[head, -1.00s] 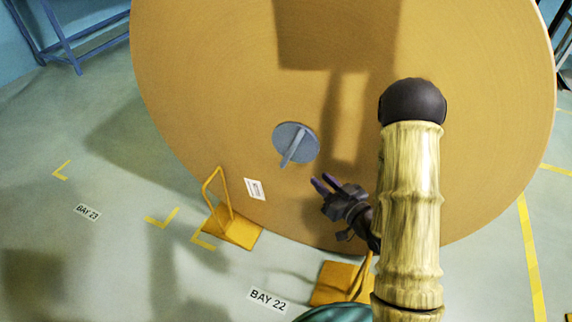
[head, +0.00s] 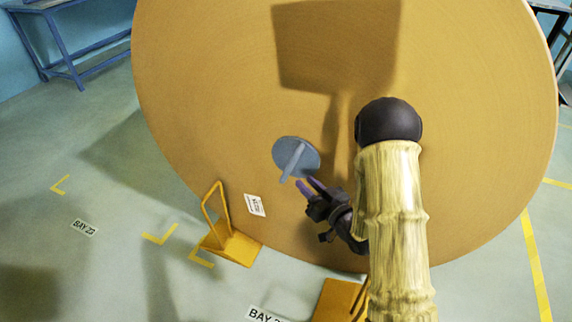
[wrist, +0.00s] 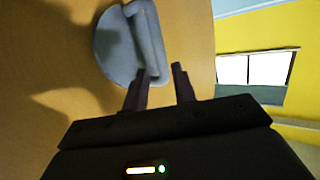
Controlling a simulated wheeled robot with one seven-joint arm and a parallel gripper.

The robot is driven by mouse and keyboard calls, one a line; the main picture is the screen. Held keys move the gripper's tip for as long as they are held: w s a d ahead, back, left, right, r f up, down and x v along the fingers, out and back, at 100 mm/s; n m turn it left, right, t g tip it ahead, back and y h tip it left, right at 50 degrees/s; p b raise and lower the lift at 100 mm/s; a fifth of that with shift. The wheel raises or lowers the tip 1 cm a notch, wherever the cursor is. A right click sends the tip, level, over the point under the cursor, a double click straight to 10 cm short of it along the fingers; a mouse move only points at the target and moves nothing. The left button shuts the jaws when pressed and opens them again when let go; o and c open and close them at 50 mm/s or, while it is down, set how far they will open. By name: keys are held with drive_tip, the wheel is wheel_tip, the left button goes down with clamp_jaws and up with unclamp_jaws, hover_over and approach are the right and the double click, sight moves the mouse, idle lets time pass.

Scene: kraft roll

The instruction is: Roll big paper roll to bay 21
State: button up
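The big paper roll (head: 220,110) stands upright on its curved side, its flat brown end facing me and filling most of the head view. A grey round plug with a raised bar handle (head: 296,157) sits at its centre. The plug also shows in the wrist view (wrist: 118,48). My gripper (head: 309,185) is just below and right of the handle, fingers apart. In the wrist view my gripper (wrist: 160,82) has its left finger close to the handle's end; I cannot tell whether they touch. No bay 21 sign is in view.
A yellow wedge chock with a loop handle (head: 232,245) stands at the roll's lower left. Another yellow chock (head: 338,300) lies at the lower right, partly hidden by my arm. A BAY 23 floor label (head: 85,228) is at left, on open floor. A blue bench (head: 75,40) stands behind.

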sight(286, 164)
drive_tip(key=b+x, duration=0.1)
drive_tip(key=x, duration=1)
drive_tip(key=shift+c, duration=0.5)
clamp_jaws()
drive_tip(key=shift+s, duration=0.1)
idle(0.6)
